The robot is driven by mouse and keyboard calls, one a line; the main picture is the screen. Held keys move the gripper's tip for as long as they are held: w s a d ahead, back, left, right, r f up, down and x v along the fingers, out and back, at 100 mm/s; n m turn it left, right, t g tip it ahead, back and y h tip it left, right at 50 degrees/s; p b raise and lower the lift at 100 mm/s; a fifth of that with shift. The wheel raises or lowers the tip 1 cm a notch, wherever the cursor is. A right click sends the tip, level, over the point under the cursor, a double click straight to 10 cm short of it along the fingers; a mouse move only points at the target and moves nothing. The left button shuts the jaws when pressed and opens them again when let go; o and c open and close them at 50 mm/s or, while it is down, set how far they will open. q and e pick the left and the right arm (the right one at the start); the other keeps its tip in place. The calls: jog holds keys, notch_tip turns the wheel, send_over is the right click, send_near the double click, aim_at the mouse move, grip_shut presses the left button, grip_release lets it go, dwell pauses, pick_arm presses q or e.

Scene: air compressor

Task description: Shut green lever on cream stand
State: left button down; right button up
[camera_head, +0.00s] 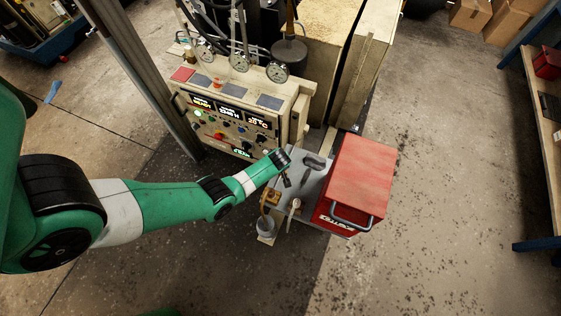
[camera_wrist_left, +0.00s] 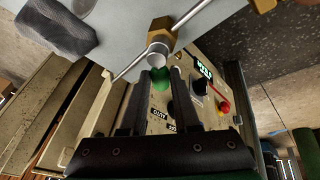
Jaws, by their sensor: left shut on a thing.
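The green lever (camera_wrist_left: 161,78) shows in the left wrist view as a small green piece between the fingertips, just under a round metal end and a brass fitting (camera_wrist_left: 160,31). My left gripper (camera_wrist_left: 162,73) is shut on it, with one dark finger on each side. In the head view my left gripper (camera_head: 284,178) is above the grey top, and the lever cannot be made out there. The cream stand (camera_head: 265,101) carries gauges, displays and knobs; its panel also shows in the left wrist view (camera_wrist_left: 193,73). My right gripper is not in view.
A red case (camera_head: 358,178) with a handle stands right of the gripper, beside the grey top (camera_head: 312,184). A workbench (camera_head: 545,110) stands far right. The floor between is clear.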

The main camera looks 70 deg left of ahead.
pick_arm(q)
jog(key=shift+s+d+n+g, duration=0.15)
jog(key=shift+n+g, duration=0.15)
jog(key=shift+n, duration=0.6)
jog(key=n, duration=0.1)
jog(key=n+g, duration=0.1)
jog(key=shift+s+n, duration=0.25)
jog(key=shift+n, duration=0.15)
jog(key=shift+s+d+f+n+g+b, duration=0.1)
jog(key=shift+n+g+b, duration=0.15)
jog(key=shift+n, duration=0.3)
jog(key=shift+s+d+f+n+g+b, duration=0.1)
jog(key=shift+n+g, duration=0.25)
jog(key=shift+n, duration=0.2)
jog(key=shift+s+d+n+g+b, duration=0.15)
jog(key=shift+n+g+b, duration=0.25)
jog(key=shift+n+b, duration=0.4)
jog(key=shift+r, duration=0.1)
jog(key=c, duration=0.7)
grip_release()
jog(key=shift+o, duration=0.2)
jog(key=shift+r, duration=0.1)
